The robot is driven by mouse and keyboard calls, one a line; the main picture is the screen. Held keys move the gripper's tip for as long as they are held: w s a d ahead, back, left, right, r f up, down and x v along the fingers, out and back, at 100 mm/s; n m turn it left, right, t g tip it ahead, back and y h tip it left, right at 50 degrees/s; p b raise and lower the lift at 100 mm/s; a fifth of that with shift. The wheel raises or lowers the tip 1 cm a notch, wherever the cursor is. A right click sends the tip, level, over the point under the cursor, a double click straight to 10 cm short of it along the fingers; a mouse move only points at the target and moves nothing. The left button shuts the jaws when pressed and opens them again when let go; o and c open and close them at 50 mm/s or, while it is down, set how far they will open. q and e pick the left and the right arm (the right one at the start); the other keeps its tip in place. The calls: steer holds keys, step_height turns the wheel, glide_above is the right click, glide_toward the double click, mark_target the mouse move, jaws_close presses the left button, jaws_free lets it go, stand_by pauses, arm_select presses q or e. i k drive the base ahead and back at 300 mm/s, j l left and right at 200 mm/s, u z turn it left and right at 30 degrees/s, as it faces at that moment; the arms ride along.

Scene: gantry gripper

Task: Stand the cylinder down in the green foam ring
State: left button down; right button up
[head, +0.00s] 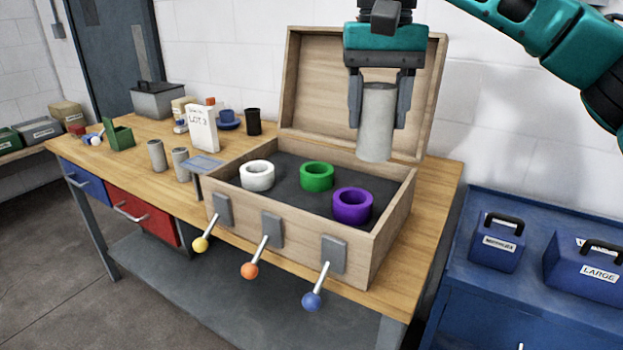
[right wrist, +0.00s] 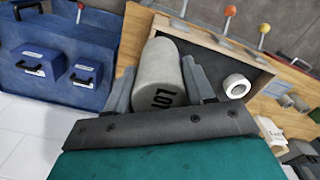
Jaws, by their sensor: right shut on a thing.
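A grey cylinder (head: 376,122) is held upright, slightly tilted, between the fingers of my right gripper (head: 381,100), above the right back part of an open wooden box. In the right wrist view the cylinder (right wrist: 161,75) shows dark lettering on its side, between the fingers of the gripper (right wrist: 163,90). The green foam ring (head: 317,177) lies on the dark floor of the box (head: 390,205), below and left of the cylinder, between a white ring (head: 257,176) and a purple ring (head: 352,206). In the right wrist view the white ring (right wrist: 237,86) shows; the green ring is hidden. My left gripper is not in view.
The box's raised lid (head: 310,80) stands behind the cylinder. Levers with yellow, orange and blue knobs (head: 312,300) stick out in front. Two more grey cylinders (head: 157,155) and a white carton (head: 203,128) stand left on the bench. Blue cases (head: 497,242) are at right.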

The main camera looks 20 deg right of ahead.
mark_target(317, 184)
steer(key=i, duration=0.85)
